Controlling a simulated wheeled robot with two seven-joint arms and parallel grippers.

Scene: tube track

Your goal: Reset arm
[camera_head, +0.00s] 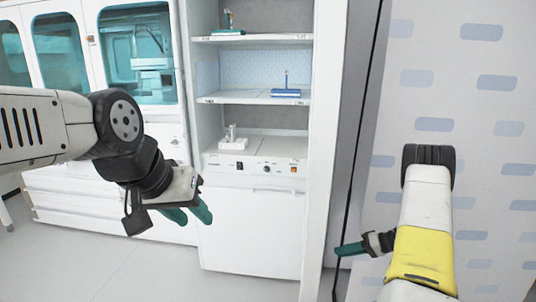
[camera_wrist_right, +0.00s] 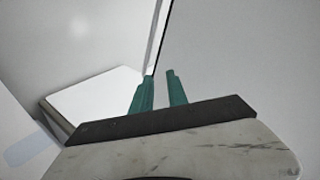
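My left gripper (camera_head: 190,215) hangs at the left of the head view, in front of the white cabinets. Its two teal fingers point down and to the right, look apart, and hold nothing that I can see. My right gripper (camera_head: 345,249) is low at the right of the head view, beside the patterned wall panel, with its teal fingers pointing left. In the right wrist view, the right gripper's two fingers (camera_wrist_right: 161,90) stand apart with nothing between them. Both grippers are clear of the shelves.
A white shelf unit (camera_head: 254,98) stands in the middle. It holds a blue rack (camera_head: 286,93), a green rack (camera_head: 228,32) and a small white device (camera_head: 233,141). A windowed cabinet (camera_head: 140,55) is at the left. The floor (camera_head: 100,275) in front is clear.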

